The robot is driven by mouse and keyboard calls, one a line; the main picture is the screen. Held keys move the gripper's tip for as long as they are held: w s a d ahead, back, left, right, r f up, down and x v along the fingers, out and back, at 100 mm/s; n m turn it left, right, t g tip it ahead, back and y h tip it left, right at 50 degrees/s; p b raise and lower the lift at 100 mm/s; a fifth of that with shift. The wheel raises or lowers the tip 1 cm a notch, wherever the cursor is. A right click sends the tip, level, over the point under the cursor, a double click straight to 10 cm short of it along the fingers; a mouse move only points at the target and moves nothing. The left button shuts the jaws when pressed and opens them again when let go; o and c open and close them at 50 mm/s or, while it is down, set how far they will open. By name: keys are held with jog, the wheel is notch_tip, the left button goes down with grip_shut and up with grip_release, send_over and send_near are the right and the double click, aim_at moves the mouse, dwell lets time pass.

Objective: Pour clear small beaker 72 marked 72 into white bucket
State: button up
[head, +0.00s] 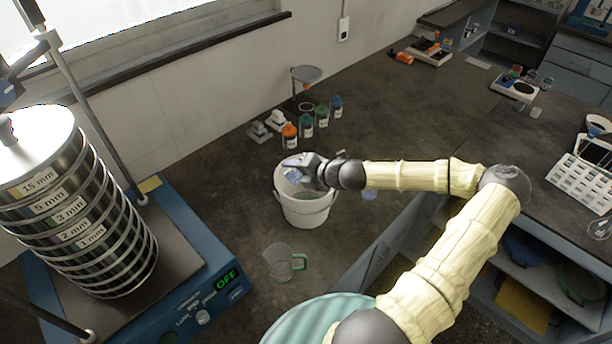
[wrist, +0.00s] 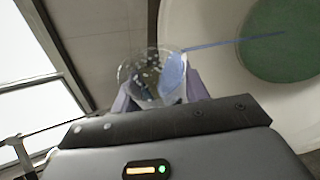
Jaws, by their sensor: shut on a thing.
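My gripper (head: 305,166) is above the white bucket (head: 307,212), shut on a clear small beaker (head: 290,172). In the wrist view the beaker (wrist: 140,78) sits between the fingers (wrist: 152,92), with blue liquid inside. It looks tilted, and a thin blue stream runs from it into the bucket (wrist: 195,25). Dark green contents (wrist: 285,40) show inside the bucket. No marking on the beaker can be read.
A clear jug with a green handle (head: 280,262) stands in front of the bucket. Several coloured-cap bottles (head: 307,125) stand behind it. The sieve shaker (head: 75,215) is at left, its display reading OFF. Dark counter behind the bottles is mostly clear.

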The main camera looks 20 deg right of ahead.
jog(key=shift+r, duration=0.2)
dwell(0.8)
jog(key=shift+r+m+y+p, duration=0.3)
jog(key=shift+m+y+p, duration=0.45)
jog(key=shift+p, duration=0.55)
dwell(1.0)
jog(key=shift+f+m+y+p, duration=0.45)
jog(key=shift+p, duration=0.3)
dwell(1.3)
jog(key=shift+b, duration=0.55)
jog(key=shift+a+r+n+h+b, duration=0.15)
jog(key=shift+n+h+b, duration=0.25)
jog(key=shift+n+b, duration=0.15)
jog(key=shift+f+n+h+b, duration=0.35)
jog(key=shift+h+b, duration=0.15)
jog(key=shift+b, duration=0.65)
jog(key=shift+d+r, duration=0.2)
jog(key=shift+r, duration=0.1)
